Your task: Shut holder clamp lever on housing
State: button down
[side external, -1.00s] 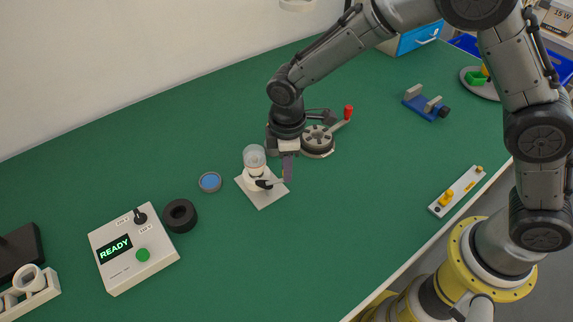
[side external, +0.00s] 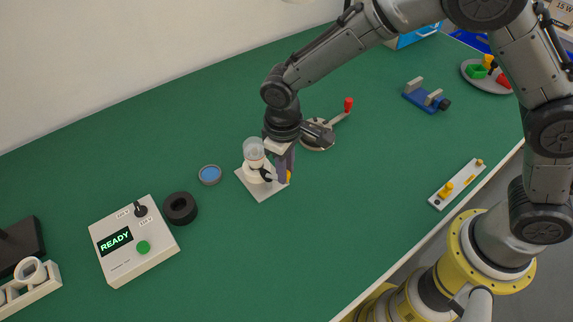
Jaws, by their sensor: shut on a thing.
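The holder is a pale square plate (side external: 265,193) with a white housing (side external: 254,171) standing on it. A clear glass bulb (side external: 253,149) sits upright in the housing. The dark clamp lever (side external: 266,176) is at the housing's right side and reaches toward my gripper. My gripper (side external: 283,174) points down at the right edge of the plate, close beside the housing, and is shut on the lever. A small yellow part (side external: 289,176) shows at the fingertips. The fingers hide the lever's outer end, so its exact angle is hard to tell.
A blue-topped disc (side external: 209,175), a black ring (side external: 180,208) and a control box (side external: 133,242) reading READY lie to the left. A round fixture with a red-knobbed handle (side external: 348,105) is behind my gripper. A blue vise (side external: 427,97) and a yellow-knobbed strip (side external: 457,185) are right. Front green table is clear.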

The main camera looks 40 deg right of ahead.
jog(key=shift+a+m, duration=0.1)
jog(key=shift+m, duration=0.2)
jog(key=c, duration=0.7)
grip_release()
jog(key=r, duration=1.4)
jog(key=shift+s+a, duration=0.15)
jog(key=shift+a, duration=0.15)
